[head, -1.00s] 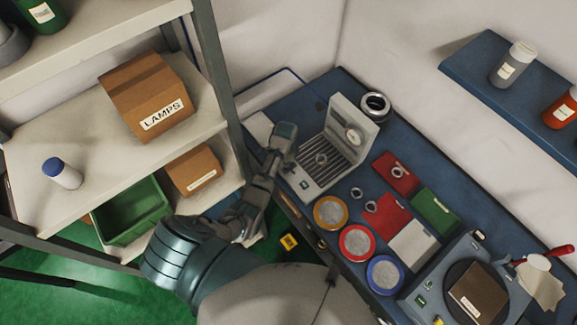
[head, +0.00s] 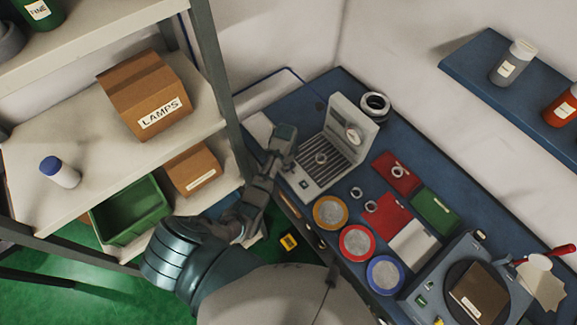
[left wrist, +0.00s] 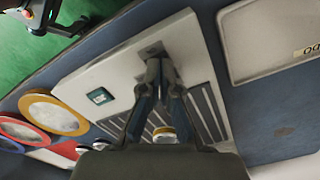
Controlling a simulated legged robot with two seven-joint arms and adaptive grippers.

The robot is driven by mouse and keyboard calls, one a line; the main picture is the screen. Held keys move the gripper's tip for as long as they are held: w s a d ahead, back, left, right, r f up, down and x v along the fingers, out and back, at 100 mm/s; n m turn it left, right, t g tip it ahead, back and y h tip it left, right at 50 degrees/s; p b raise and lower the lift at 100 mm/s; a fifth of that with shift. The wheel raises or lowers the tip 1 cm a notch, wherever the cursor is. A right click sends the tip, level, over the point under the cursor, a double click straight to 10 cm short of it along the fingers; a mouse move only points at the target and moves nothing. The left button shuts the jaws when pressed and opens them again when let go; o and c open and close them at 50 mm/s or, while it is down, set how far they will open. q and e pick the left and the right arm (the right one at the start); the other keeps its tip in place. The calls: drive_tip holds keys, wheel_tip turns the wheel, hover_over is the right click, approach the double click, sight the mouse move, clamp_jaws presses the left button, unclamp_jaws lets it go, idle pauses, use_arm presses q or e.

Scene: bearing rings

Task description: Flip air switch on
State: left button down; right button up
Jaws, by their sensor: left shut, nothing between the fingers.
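The air unit is a pale grey box with a slotted top and an upright back panel with a round gauge (head: 334,152). It stands on the blue bench. Its small switch (head: 304,184) is on the near corner of the base. My left gripper (head: 283,162) is at the unit's left side. In the left wrist view its shut, empty fingers (left wrist: 153,60) are over the pale plate, right of the switch and apart from it in the picture. My right gripper is not in view.
A metal ring (head: 320,158) lies on the slotted top. Orange, red and blue rimmed dishes (head: 330,212), coloured pads (head: 435,211) and loose rings lie to the right. A shelf with a LAMPS box (head: 147,97) and a green bin (head: 130,208) stands left of my arm.

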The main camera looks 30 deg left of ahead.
use_arm(q)
drive_tip(key=shift+f, duration=0.1)
drive_tip(key=shift+d+f, duration=0.1)
drive_tip(key=shift+f, duration=0.15)
drive_tip(key=shift+s+r, duration=0.1)
drive_tip(key=shift+r, duration=0.05)
wheel_tip(320, 180, up, 2)
drive_tip(key=shift+r+p, duration=0.1)
drive_tip(key=shift+p, duration=0.95)
drive_tip(key=shift+r, duration=2.25)
